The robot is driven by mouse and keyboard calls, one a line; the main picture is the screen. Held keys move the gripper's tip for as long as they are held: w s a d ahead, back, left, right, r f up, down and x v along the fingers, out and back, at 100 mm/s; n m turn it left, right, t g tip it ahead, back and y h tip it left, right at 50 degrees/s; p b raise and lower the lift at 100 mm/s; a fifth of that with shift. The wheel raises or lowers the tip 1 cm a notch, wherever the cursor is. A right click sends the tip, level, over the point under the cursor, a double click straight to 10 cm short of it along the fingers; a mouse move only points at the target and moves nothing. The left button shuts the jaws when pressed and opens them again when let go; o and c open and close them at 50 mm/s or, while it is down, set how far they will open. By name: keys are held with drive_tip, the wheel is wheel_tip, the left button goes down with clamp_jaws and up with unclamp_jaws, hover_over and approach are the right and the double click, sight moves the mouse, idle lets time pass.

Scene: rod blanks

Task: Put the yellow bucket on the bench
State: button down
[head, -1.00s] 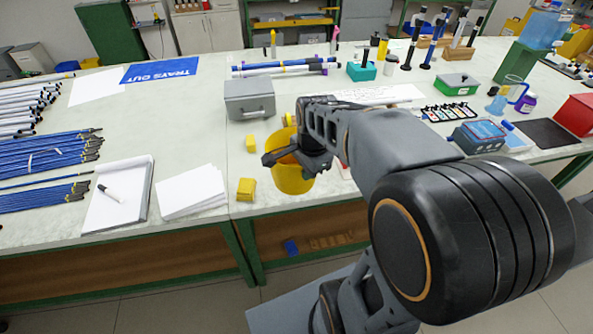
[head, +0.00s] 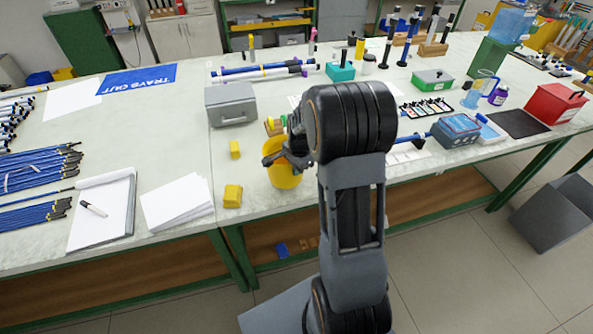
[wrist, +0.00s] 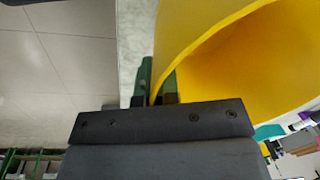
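The yellow bucket (head: 284,176) shows in the head view at the front part of the bench (head: 190,165), partly hidden behind my gripper and arm. I cannot tell whether its base touches the bench top. In the wrist view the bucket (wrist: 205,35) fills the upper right, its open mouth facing the camera at a slant. My gripper (wrist: 157,92) has one finger on each side of the bucket's rim, with the wall pinched between them. My gripper (head: 274,160) also shows in the head view at the bucket's upper left side.
A yellow block (head: 232,196) and another small yellow block (head: 235,149) lie left of the bucket. A grey metal box (head: 231,105) stands behind. White paper sheets (head: 177,203) lie further left. A blue-lidded box (head: 457,132) stands to the right. A grey bin (head: 556,214) stands on the floor.

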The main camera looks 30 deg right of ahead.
drive_tip(key=shift+f, duration=0.75)
drive_tip(key=shift+f, duration=0.1)
drive_tip(key=shift+f, duration=0.1)
drive_tip(key=c, duration=1.4)
unclamp_jaws()
drive_tip(key=shift+o, duration=0.2)
